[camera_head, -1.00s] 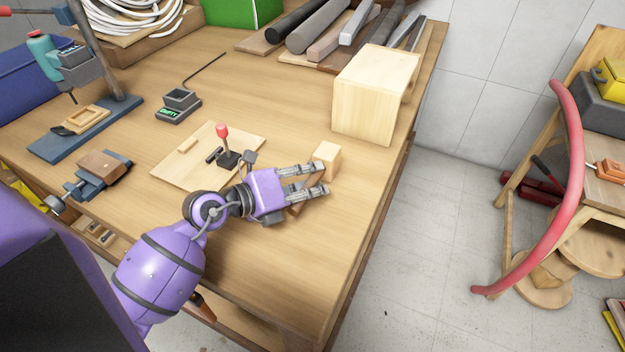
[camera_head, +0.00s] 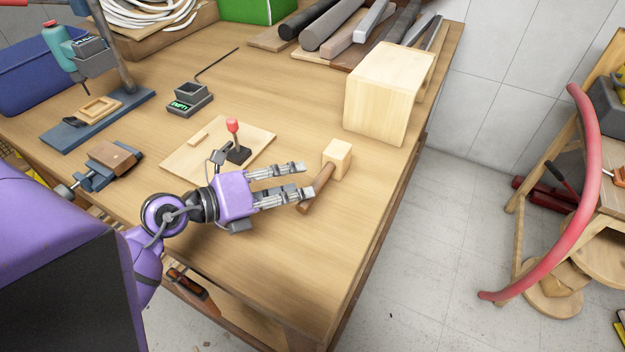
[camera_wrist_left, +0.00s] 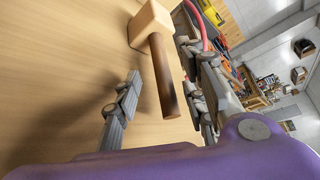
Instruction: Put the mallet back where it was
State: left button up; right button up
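The mallet lies on the wooden workbench (camera_head: 290,258), with its pale block head (camera_head: 338,158) away from me and its brown handle (camera_head: 316,190) pointing back toward the front. My left gripper (camera_head: 304,180) is open beside the handle's near end, its fingers pointing right. In the left wrist view the mallet's handle (camera_wrist_left: 164,75) lies between the two spread fingers (camera_wrist_left: 165,100) in the picture, with the head beyond them. I see no finger closed on it. My right gripper is not in view.
A large pale wooden block (camera_head: 385,95) stands behind the mallet. A toggle clamp with a red knob (camera_head: 232,125) sits on a thin board (camera_head: 190,160) left of it. A drill press base (camera_head: 85,125) and a small vise (camera_head: 105,170) are further left. The bench's right edge is close.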

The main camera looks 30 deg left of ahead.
pick_arm(q)
jog(key=v, duration=0.2)
jog(key=shift+s+a, duration=0.2)
jog(key=shift+s, duration=0.2)
jog(key=shift+s+a+r, duration=0.15)
jog(key=shift+s, duration=0.1)
jog(key=shift+s+a+r, duration=0.1)
jog(key=shift+s, duration=0.05)
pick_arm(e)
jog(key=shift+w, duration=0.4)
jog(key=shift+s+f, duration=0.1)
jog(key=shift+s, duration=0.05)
